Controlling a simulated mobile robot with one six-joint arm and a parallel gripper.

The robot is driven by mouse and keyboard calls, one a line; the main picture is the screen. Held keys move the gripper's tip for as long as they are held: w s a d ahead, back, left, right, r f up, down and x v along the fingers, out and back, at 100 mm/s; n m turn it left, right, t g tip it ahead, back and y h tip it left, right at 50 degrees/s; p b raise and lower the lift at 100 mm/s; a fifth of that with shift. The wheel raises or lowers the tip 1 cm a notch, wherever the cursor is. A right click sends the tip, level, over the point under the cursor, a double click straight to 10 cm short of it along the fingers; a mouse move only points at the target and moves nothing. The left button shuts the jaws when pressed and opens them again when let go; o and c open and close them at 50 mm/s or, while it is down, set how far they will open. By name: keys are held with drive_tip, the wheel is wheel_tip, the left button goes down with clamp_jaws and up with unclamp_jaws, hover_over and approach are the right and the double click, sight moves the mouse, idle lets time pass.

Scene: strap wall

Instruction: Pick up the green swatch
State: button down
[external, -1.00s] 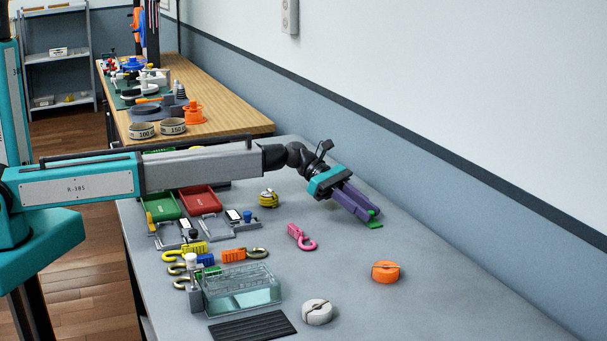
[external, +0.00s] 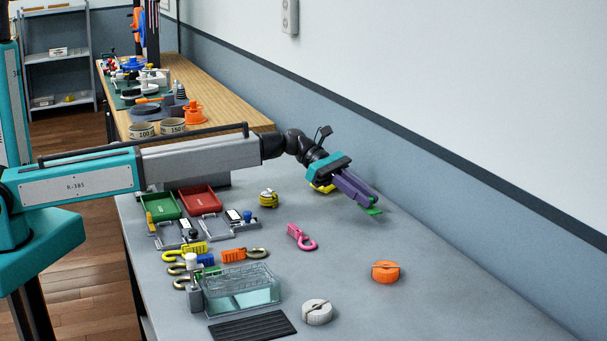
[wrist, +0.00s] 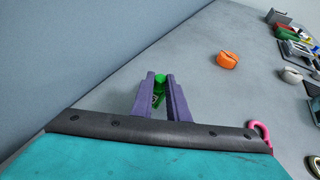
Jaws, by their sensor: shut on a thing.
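The green swatch (external: 374,211) is at the fingertips of my gripper (external: 372,203). My gripper's purple fingers are shut on it, and they point down and to the right. In the external view the swatch sticks out flat below the tips, seemingly a little above the grey table. In the wrist view the green swatch (wrist: 159,86) shows between the two fingers (wrist: 159,80); part of it is hidden by them.
A yellow thing (external: 322,187) lies partly hidden behind my gripper. An orange roll (external: 386,271), a white roll (external: 317,312) and a pink hook (external: 301,237) lie on the table (external: 440,290). The wall (external: 450,190) runs close behind my gripper.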

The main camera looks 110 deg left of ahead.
drive_tip(key=s+d, duration=0.2)
drive_tip(key=s, duration=0.2)
drive_tip(key=s+d+r, duration=0.1)
drive_tip(key=s+d, duration=0.2)
drive_tip(key=s, duration=0.2)
drive_tip(key=s+d+b, duration=0.1)
drive_tip(key=s+d, duration=0.1)
drive_tip(key=s, duration=0.2)
drive_tip(key=shift+s+d+r, duration=0.15)
drive_tip(key=shift+s+d, duration=0.05)
drive_tip(key=shift+s, duration=0.15)
